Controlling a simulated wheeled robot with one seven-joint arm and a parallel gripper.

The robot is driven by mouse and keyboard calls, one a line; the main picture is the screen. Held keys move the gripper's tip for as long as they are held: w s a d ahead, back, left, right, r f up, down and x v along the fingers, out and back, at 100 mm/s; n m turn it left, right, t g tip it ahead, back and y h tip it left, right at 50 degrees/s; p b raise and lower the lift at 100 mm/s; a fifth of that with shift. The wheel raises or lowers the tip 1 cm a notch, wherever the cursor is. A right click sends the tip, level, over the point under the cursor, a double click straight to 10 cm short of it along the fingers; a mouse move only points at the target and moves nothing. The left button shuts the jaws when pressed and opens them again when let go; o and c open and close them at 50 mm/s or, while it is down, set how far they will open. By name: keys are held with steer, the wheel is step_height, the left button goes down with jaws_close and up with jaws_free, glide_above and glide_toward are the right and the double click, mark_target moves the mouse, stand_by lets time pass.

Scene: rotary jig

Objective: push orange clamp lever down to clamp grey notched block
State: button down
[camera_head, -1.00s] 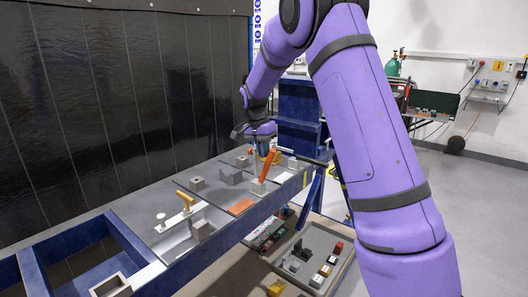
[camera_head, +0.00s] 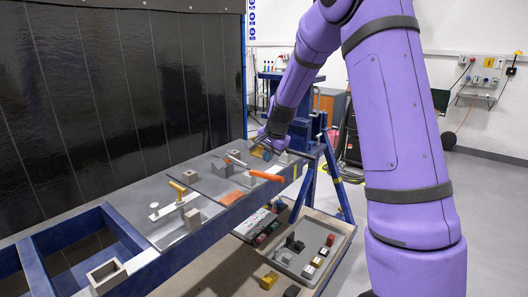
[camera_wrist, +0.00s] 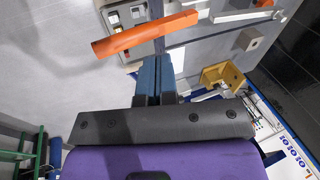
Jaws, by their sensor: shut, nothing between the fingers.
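The orange clamp lever (camera_head: 266,176) lies close to level in the head view, its handle reaching out past the front edge of the bench. In the wrist view the lever (camera_wrist: 145,34) crosses just beyond my fingertips. My gripper (camera_wrist: 155,60) is shut and empty, its blue fingers pointing at the lever; I cannot tell whether they touch it. In the head view my gripper (camera_head: 266,150) is above the far end of the bench, behind the lever. A grey block (camera_head: 221,168), which appears to be the notched one, sits left of the lever; its notch is too small to make out.
A yellow bracket (camera_wrist: 222,75) stands close to my fingers. A tray (camera_head: 345,232) of small parts is below the bench. The floor at right is open.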

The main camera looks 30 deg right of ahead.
mark_target(278, 177)
steer(key=s+f, duration=0.1)
steer(key=s+d+f, duration=0.1)
steer(key=shift+s+f, duration=0.15)
steer(key=shift+f, duration=0.2)
steer(key=shift+s+d+f, duration=0.15)
steer(key=shift+s+f, duration=0.2)
steer(key=shift+f, duration=0.5)
steer(key=shift+s+d+f, duration=0.15)
steer(key=shift+s+f, duration=0.2)
steer(key=shift+f, duration=0.45)
steer(key=shift+s+f, duration=0.1)
steer(key=shift+f, duration=0.05)
